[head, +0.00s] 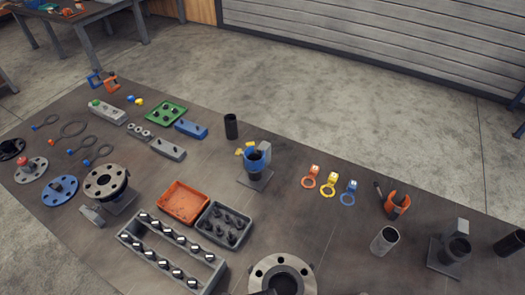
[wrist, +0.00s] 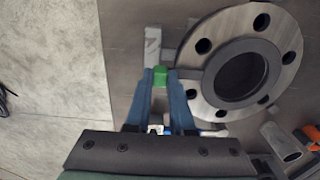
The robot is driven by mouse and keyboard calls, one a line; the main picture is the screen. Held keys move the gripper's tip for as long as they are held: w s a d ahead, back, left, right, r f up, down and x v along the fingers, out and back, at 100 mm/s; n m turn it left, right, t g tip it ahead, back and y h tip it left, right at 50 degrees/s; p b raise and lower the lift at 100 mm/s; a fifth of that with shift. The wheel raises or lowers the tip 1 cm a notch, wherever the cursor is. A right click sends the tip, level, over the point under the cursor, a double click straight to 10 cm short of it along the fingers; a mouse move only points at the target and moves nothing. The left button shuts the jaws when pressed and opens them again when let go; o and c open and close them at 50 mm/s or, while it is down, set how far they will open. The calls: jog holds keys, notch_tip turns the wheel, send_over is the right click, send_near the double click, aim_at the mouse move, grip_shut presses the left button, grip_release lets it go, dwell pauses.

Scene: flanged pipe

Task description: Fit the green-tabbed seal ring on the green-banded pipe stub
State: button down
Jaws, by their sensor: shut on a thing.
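In the wrist view my gripper (wrist: 161,84) has two blue fingers, shut on the green tab of the green-tabbed seal ring (wrist: 160,76). The ring body cannot be made out clearly. The tab shows close beside the left edge of a large grey flange (wrist: 224,93), over or near the table; I cannot tell the height. My gripper cannot be made out in the head view. No green band shows on any pipe stub in either view, so I cannot tell which is the green-banded stub.
In the head view the large flange (head: 265,270) lies at the table's near edge. Bins and bolts (head: 172,248) crowd the left.

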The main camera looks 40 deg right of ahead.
jog(key=shift+f, duration=0.1)
dwell(0.3)
jog(key=c, duration=0.7)
grip_release()
notch_tip(320, 180, up, 13)
jog(key=b, duration=0.2)
